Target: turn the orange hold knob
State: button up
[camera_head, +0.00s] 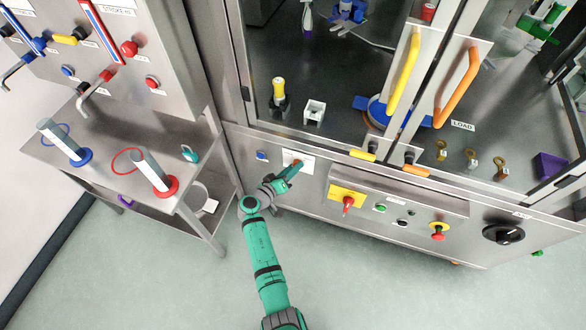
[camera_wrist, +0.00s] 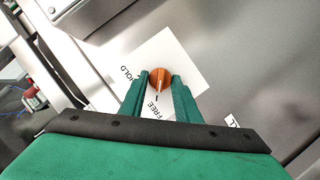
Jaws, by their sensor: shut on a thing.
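The orange hold knob (camera_wrist: 160,79) sits on a white label plate (camera_wrist: 187,62) marked HOLD and FREE on the metal front panel. A pale pointer line on the knob runs toward the FREE side. My gripper (camera_wrist: 160,84) has one green finger on each side of the knob and is shut on it. In the head view, my gripper (camera_head: 297,167) reaches the white plate (camera_head: 304,158) below the cabinet window, and the knob is mostly hidden there by the fingers.
A blue button (camera_head: 262,155) is left of the plate. A yellow plate with a red switch (camera_head: 347,200) and a control box with buttons (camera_head: 400,212) are to the right. A steel side table (camera_head: 110,165) with posts and rings stands at left.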

jog(key=o, duration=1)
jog(key=shift+o, duration=0.2)
jog(key=v, duration=1.1)
jog(key=shift+w, duration=0.1)
